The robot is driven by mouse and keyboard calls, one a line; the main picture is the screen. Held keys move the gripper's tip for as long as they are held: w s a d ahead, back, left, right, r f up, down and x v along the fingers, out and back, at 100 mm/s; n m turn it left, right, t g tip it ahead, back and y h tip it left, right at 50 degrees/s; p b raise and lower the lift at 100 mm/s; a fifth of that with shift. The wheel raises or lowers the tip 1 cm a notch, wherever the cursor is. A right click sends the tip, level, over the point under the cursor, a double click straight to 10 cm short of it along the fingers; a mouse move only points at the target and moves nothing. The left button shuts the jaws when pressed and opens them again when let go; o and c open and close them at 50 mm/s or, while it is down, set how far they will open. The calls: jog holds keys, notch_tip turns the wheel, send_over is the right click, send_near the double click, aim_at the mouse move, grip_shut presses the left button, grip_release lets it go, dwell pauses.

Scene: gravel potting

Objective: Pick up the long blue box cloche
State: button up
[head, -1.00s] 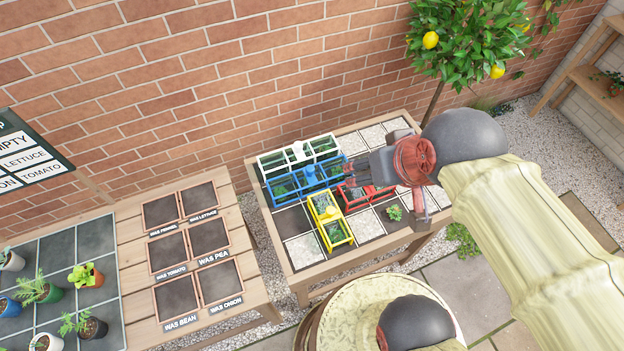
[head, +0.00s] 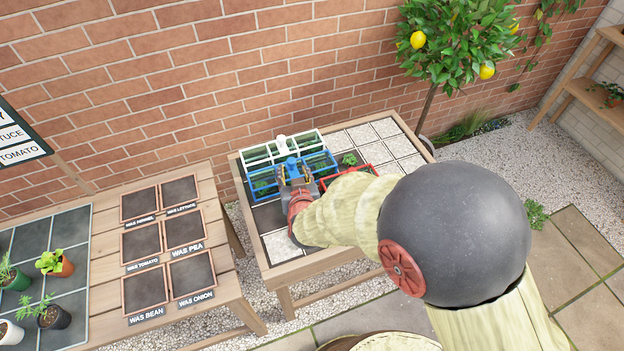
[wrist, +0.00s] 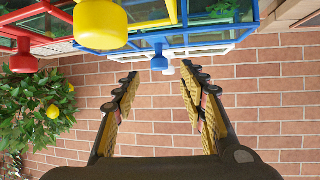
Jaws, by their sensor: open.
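The long blue box cloche (head: 320,161) stands on the tiled table, a glazed box with a blue frame and a blue knob on top. My gripper (head: 298,174) is over its near side, hiding part of its middle. In the wrist view the blue knob (wrist: 160,62) shows just beyond and between the tips of my open gripper (wrist: 160,82). The fingers stand to either side of it, apart from it, with nothing held.
A white box cloche (head: 255,152) stands right behind the blue one. A red cloche (head: 365,168) is to the right. A yellow knob (wrist: 100,24) is close in the wrist view. The brick wall (head: 200,90) rises behind. Tiles at the back right are bare.

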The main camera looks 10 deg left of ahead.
aim_at(292, 162)
jog(key=shift+w+f, duration=0.2)
jog(key=shift+f, duration=0.1)
jog(key=shift+b+x, duration=0.35)
jog(key=shift+x, duration=0.55)
jog(key=shift+r+b+x, duration=0.15)
jog(key=shift+b+x, duration=0.4)
jog(key=shift+x, duration=0.85)
jog(key=shift+r+b+x, duration=0.15)
jog(key=shift+b+x, duration=0.4)
jog(key=shift+x, duration=0.8)
jog(key=shift+w, duration=0.15)
jog(key=shift+c, duration=1.3)
jog(key=c, duration=0.8)
jog(key=shift+r, duration=0.1)
grip_shut()
